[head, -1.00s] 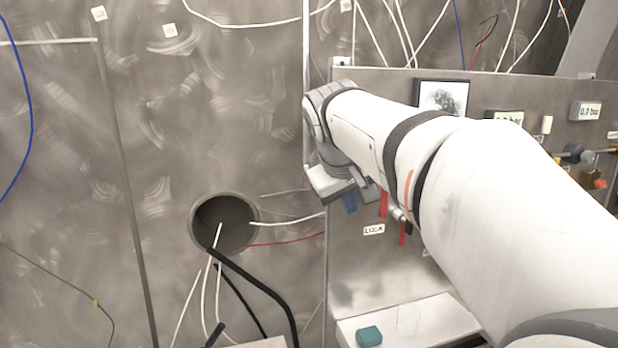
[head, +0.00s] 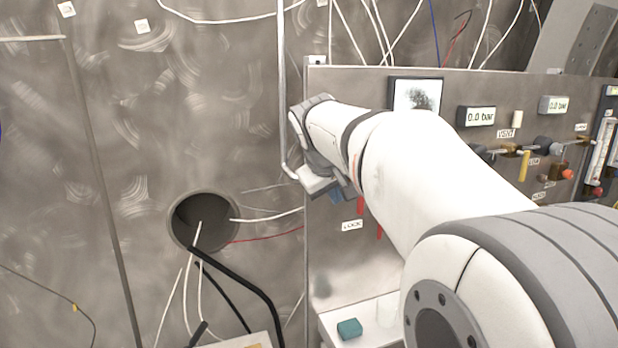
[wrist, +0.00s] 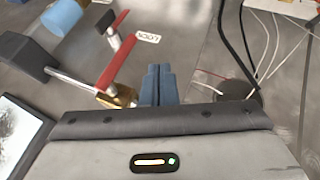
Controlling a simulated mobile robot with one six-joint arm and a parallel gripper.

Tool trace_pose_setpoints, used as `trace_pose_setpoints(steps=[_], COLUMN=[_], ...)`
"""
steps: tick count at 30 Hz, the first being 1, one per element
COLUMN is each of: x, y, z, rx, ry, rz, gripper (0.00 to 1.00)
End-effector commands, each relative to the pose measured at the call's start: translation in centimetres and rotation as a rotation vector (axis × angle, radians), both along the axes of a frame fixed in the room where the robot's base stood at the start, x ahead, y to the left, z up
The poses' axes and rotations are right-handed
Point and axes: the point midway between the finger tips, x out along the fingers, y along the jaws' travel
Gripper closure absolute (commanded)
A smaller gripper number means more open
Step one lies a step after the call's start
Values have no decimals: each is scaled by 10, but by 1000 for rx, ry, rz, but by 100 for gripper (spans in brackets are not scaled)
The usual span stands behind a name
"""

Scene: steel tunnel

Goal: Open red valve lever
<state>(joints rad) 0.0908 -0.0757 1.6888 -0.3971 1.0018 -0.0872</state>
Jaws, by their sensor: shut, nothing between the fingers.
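A red lever (wrist: 118,60) is mounted on a brass valve body (wrist: 118,95) in the wrist view, just left of my gripper. A second red lever (wrist: 120,19) shows farther off, by a dark fitting. My gripper (wrist: 158,70) has its blue fingers shut together and empty, beside the nearer lever; I cannot tell whether they touch it. In the head view my gripper (head: 337,196) is at the panel's left part, mostly behind my wrist. Two red lever parts show there, an upper one (head: 360,205) and a lower one (head: 379,231); the valve bodies are hidden by my arm.
The LOCK label (head: 352,225) is on the panel (head: 335,255). A round hole (head: 190,215) with cables lies to the left. A teal block (head: 349,328) sits on the shelf below. Gauges and other valves (head: 525,165) are to the right.

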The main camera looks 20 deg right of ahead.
Motion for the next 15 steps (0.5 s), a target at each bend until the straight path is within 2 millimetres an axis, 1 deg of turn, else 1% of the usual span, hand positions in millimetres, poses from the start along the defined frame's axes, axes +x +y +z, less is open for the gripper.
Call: trace_pose_setpoints(steps=[1, 4, 5, 6, 9, 12, 15], x=[5, 14, 16, 18, 20, 23, 24], y=[-5, -12, -16, -25, -38, -46, -50], z=[-8, -24, -26, -22, -22, -24, -24], rx=[0, -1, 0, 1, 0, 1, 0], ry=[5, 5, 3, 0, 0, 0, 0], rz=[-3, -1, -3, -6, -4, -4, -1], gripper=[100, 100, 100, 100, 100, 100, 100])
